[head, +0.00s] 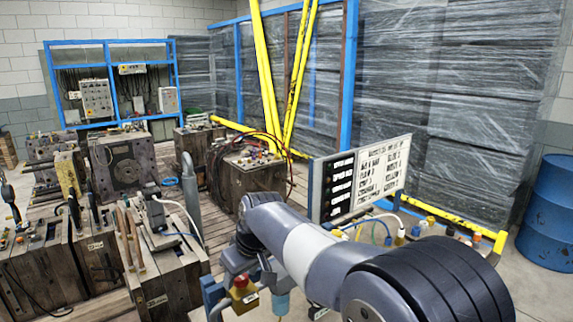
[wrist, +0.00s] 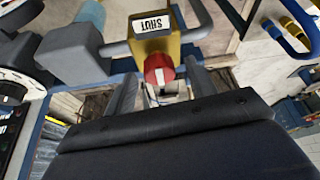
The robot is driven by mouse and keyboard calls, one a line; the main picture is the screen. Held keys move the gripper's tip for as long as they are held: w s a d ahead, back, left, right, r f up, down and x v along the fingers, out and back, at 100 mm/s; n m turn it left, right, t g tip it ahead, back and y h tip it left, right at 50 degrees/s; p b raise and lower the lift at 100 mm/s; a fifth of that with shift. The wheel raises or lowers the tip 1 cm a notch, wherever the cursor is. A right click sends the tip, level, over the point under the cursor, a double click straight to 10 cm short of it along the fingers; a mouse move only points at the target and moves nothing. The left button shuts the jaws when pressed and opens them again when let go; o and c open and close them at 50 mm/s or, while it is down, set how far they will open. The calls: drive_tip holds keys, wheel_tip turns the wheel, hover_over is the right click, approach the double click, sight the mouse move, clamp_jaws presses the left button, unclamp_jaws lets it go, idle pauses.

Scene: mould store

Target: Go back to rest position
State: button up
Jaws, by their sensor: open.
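My gripper (wrist: 160,88) is open in the wrist view, with one finger on each side of a red knob (wrist: 158,69). The knob is on a yellow box (wrist: 153,48) with a "SHUT" label (wrist: 152,25). I cannot tell whether the fingers touch the knob. In the head view the red knob (head: 240,281) and yellow box (head: 243,300) are at the lower middle, beside the end of my arm, which reaches in from the lower right. The fingers are hard to make out there.
A panel of labels (head: 382,172) stands behind my arm, with hoses and coloured fittings beside it. Heavy mould blocks (head: 125,165) crowd the left. Yellow bars (head: 268,85) slant up in front of wrapped stacks (head: 400,80). A blue drum (head: 550,210) stands at the right.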

drive_tip(key=n+g, duration=0.1)
drive_tip(key=n, duration=0.2)
drive_tip(key=shift+w, duration=0.1)
drive_tip(key=n, duration=0.2)
drive_tip(key=n+g+y+p, duration=0.1)
drive_tip(key=n, duration=0.1)
drive_tip(key=shift+d+g, duration=0.1)
drive_tip(key=shift+g, duration=0.2)
drive_tip(key=shift+v, duration=1.05)
